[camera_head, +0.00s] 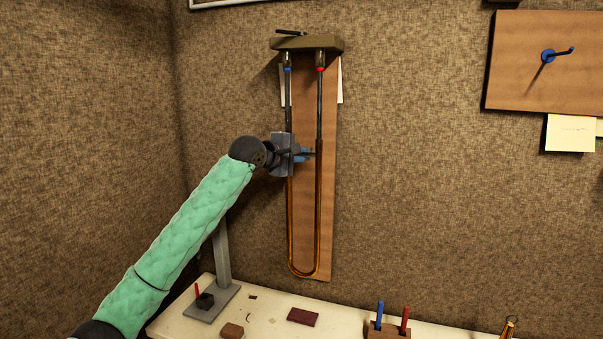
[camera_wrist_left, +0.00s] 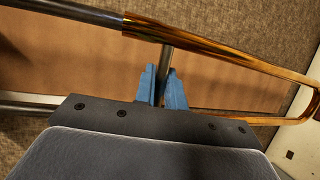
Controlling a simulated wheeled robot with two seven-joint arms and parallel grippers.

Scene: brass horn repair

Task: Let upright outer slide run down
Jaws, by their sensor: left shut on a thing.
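The brass outer slide (camera_head: 318,215) hangs upright as a long U on two dark inner tubes (camera_head: 319,105), its bow at the bottom. The tubes hang from an olive bracket (camera_head: 325,44) with blue and red bands near their tops. My left gripper (camera_head: 304,154) is at the slide's upper end. In the left wrist view, its blue fingers (camera_wrist_left: 163,88) are shut on a grey cross brace (camera_wrist_left: 165,62) that meets the brass slide (camera_wrist_left: 220,42) near its upper end. The gripper hides part of the left tube. My right gripper is not in view.
A brown board (camera_head: 328,190) stands behind the slide. Below is a pale bench (camera_head: 265,310) with a grey post (camera_head: 222,255), a dark red block (camera_head: 302,317) and a holder (camera_head: 388,331) with blue and red sticks. Free air surrounds the bow.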

